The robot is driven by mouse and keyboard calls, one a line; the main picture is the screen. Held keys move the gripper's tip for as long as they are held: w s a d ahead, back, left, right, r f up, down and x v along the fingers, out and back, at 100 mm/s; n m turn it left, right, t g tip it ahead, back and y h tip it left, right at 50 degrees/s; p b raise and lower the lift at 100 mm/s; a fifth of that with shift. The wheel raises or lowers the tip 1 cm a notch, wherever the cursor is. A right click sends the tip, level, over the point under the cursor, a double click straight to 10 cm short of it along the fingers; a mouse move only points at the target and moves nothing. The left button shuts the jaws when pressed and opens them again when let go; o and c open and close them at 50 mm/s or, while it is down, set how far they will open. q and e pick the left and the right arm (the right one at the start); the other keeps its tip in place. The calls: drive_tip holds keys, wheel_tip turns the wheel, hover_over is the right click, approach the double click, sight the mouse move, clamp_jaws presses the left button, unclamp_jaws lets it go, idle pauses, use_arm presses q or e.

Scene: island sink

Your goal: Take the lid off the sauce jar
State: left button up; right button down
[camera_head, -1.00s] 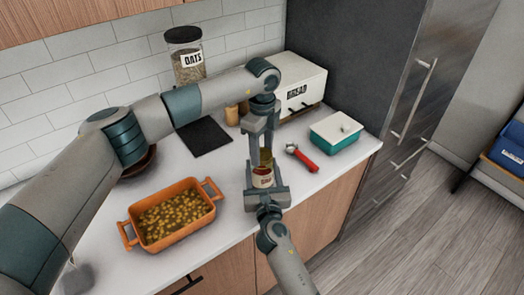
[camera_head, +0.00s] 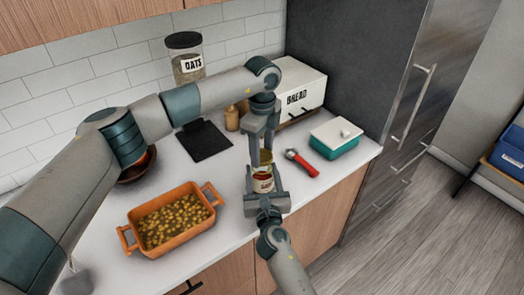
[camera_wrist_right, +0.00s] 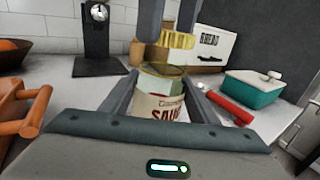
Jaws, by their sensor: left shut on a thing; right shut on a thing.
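The sauce jar (camera_head: 263,186) is a glass jar with a cream label, upright near the counter's front edge. In the right wrist view the jar (camera_wrist_right: 160,105) stands between the fingers of my right gripper (camera_wrist_right: 160,95), which is shut on it. The gold lid (camera_wrist_right: 177,39) is held between the fingertips of my left gripper (camera_wrist_right: 169,25), above the jar and apart from its rim. In the head view the lid (camera_head: 266,156) is partly hidden by my left gripper (camera_head: 261,150), which points down from above.
An orange casserole dish (camera_head: 128,235) stands to the left. A red-handled tool (camera_head: 302,163) and a teal box with a white lid (camera_head: 335,145) lie to the right. Behind are a bread box (camera_head: 306,90), an oats jar (camera_head: 186,62) and a dark scale (camera_head: 205,140).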

sight(262, 155)
use_arm(q)
drive_tip(key=shift+r, duration=1.95)
use_arm(e)
drive_tip(key=c, duration=0.6)
unclamp_jaws()
drive_tip(key=shift+s, duration=0.15)
use_arm(q)
drive_tip(key=shift+f+b, duration=0.75)
use_arm(e)
drive_tip(key=s, duration=0.4)
drive_tip(key=s+d, duration=0.1)
drive_tip(key=s, duration=0.6)
drive_tip(key=shift+s+d, duration=0.2)
drive_tip(key=shift+s, duration=0.15)
